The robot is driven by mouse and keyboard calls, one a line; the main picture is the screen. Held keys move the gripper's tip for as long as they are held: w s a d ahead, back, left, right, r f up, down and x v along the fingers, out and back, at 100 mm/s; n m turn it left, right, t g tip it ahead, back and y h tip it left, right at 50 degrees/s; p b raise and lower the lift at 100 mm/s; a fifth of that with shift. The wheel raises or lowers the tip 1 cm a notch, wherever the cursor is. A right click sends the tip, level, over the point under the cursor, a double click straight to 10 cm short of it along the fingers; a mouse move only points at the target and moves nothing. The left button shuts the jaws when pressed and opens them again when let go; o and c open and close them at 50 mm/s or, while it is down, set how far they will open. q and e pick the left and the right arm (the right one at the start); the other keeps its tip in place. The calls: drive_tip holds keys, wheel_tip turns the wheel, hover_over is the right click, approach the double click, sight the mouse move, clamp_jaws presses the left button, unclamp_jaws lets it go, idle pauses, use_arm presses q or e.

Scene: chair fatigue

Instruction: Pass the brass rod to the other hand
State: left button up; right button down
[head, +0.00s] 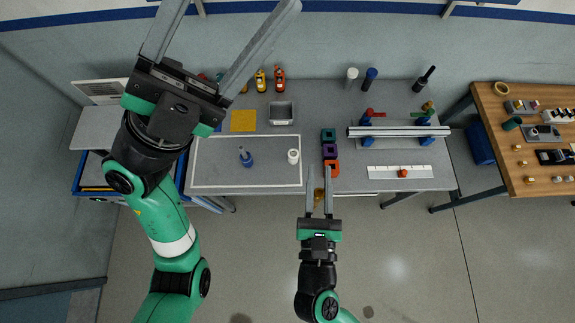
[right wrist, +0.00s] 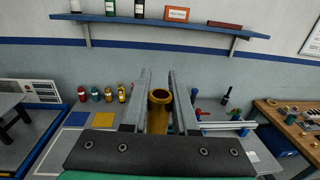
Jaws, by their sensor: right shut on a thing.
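The brass rod (right wrist: 159,112) stands between the two long fingers of my right gripper (right wrist: 160,80), its round end facing up in the right wrist view. In the head view a small piece of the rod (head: 319,195) shows between the fingers of my right gripper (head: 319,172), which is shut on it near the table's front edge. My left gripper (head: 232,12) is large at the upper left of the head view, its fingers spread wide with nothing between them. It is well apart from the rod.
The grey table (head: 340,98) holds a blue object (head: 246,157), a white cylinder (head: 293,156), coloured square blocks (head: 330,151), a grey tray (head: 281,113) and a metal rail (head: 398,132). A wooden bench (head: 510,165) with parts is at the right. The floor in front is clear.

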sight(316, 201)
use_arm(q)
drive_tip(key=w+d+f+n+g+y, duration=0.1)
drive_tip(key=w+d+f+y, duration=0.15)
drive_tip(key=f, duration=0.65)
drive_tip(key=w+d+f+n+g+y, duration=0.15)
drive_tip(key=d+f+y, duration=0.25)
drive_tip(key=f, duration=0.4)
wheel_tip(316, 201, down, 17)
drive_tip(key=s+a+n+g+y, duration=0.1)
drive_tip(key=a+n+g+y, duration=0.1)
drive_tip(key=n+g+y, duration=0.3)
drive_tip(key=s+a+f+n+g+y, duration=0.1)
drive_tip(key=s+f+n+g+y, duration=0.15)
drive_tip(key=s, duration=0.65)
drive_tip(key=shift+r+x, duration=0.25)
drive_tip(key=shift+x, duration=3.25)
drive_tip(key=shift+w+d, duration=0.2)
clamp_jaws()
use_arm(e)
drive_tip(key=c, duration=0.6)
unclamp_jaws()
